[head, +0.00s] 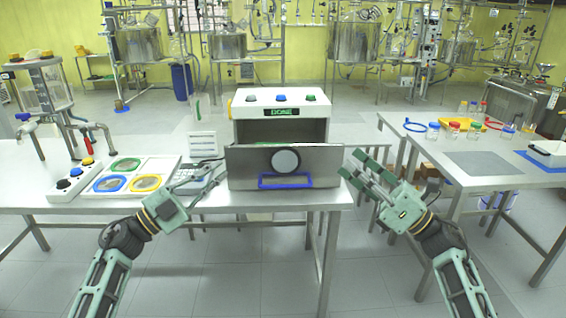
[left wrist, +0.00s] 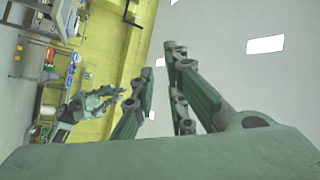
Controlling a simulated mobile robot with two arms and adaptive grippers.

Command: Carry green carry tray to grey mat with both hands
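I cannot make out a green carry tray in either view. The grey mat (head: 487,163) lies flat and bare on the right table. My left gripper (head: 212,184) is in front of the left table's edge, beside a small grey device. Its fingers stand apart and empty in the left wrist view (left wrist: 160,95). My right gripper (head: 352,166) is just right of the white box's grey front panel, its fingers apart with nothing between them. It also shows in the left wrist view (left wrist: 118,95).
A white box (head: 239,110) showing "DONE" stands on the left table behind a grey panel (head: 320,163) with a blue handle. Colored rings on white plates (head: 128,178) lie to its left. Several colored-lid jars (head: 470,132) and a white tub (head: 548,150) stand on the right table.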

